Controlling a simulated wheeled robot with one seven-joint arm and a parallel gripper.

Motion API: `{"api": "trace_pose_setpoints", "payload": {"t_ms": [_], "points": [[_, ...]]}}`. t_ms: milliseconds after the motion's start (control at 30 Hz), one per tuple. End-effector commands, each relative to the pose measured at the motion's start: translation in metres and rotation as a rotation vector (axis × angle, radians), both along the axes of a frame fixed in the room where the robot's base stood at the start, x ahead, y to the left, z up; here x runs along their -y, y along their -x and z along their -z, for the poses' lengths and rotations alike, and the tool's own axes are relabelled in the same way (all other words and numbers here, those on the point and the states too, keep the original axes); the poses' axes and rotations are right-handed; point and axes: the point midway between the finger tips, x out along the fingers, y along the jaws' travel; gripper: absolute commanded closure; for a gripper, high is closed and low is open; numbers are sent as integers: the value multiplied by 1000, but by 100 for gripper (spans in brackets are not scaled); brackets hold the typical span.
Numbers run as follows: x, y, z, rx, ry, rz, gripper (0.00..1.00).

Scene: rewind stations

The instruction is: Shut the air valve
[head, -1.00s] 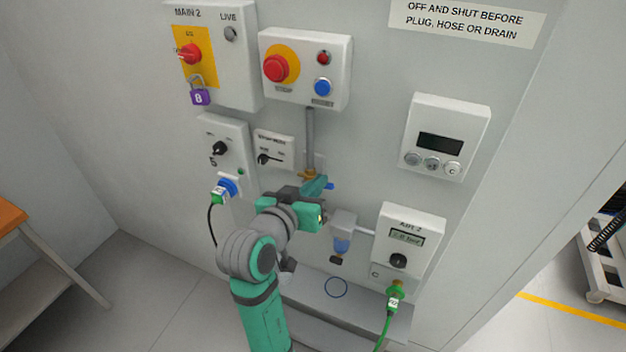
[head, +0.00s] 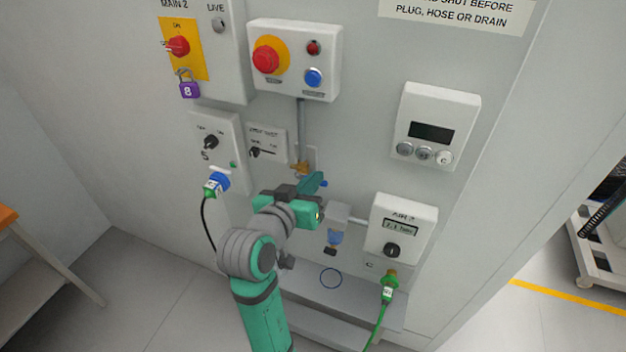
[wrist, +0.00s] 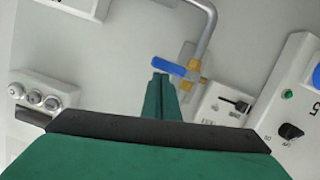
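The air valve is a brass body (head: 301,168) at the lower end of a grey vertical pipe on the wall panel. It also shows in the wrist view (wrist: 193,70). Its blue lever (wrist: 170,67) sticks out sideways, roughly across the pipe; only its end (head: 324,184) shows in the head view, just beyond my fingers. My gripper (head: 317,184) is at the valve. In the wrist view its green fingers (wrist: 161,78) are together, with their tips at the lever's left part. I cannot tell whether they touch it. Nothing shows between the fingers.
The AIR 2 box (head: 404,227) with a small display and black knob is right of my arm, with a green hose plug (head: 389,284) below. A filter bowl (head: 335,235) hangs between. A switch box (head: 265,143) and blue plug (head: 219,181) are left of the valve.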

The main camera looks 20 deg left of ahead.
Motion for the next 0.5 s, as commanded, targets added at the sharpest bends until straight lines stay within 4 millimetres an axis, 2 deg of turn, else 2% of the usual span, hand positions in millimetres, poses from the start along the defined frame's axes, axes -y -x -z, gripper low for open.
{"api": "trace_pose_setpoints", "payload": {"t_ms": [233,500], "points": [[1,6,2,-8,3,3,100],[-3,45,-10,-3,0,-3,100]]}}
